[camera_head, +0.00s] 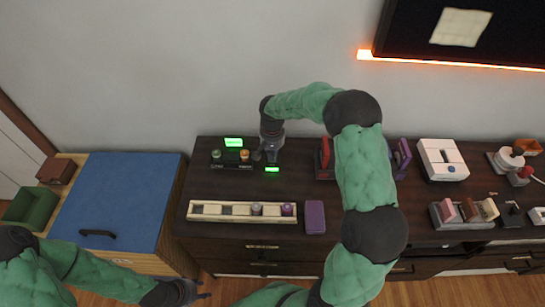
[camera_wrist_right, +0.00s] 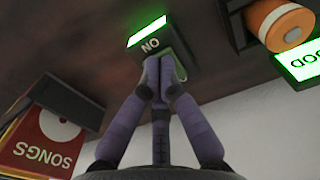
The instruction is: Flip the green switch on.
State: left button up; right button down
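The green switch (camera_head: 272,169) is a small dark unit with a glowing green panel on the dark cabinet top. Nothing shows between the fingers. My left gripper (camera_head: 203,288) is low at the front, away from the switch; its opening is unclear.
A device with a green screen (camera_head: 234,142) and knobs stands left of the switch. A red SONGS item (camera_wrist_right: 48,145) is close to the right gripper. A cream tray (camera_head: 225,217) and purple block (camera_head: 315,217) lie in front. A blue-topped cabinet (camera_head: 120,200) stands left.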

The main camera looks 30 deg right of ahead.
jog(key=shift+r+p, duration=2.45)
jog(key=shift+r, duration=0.95)
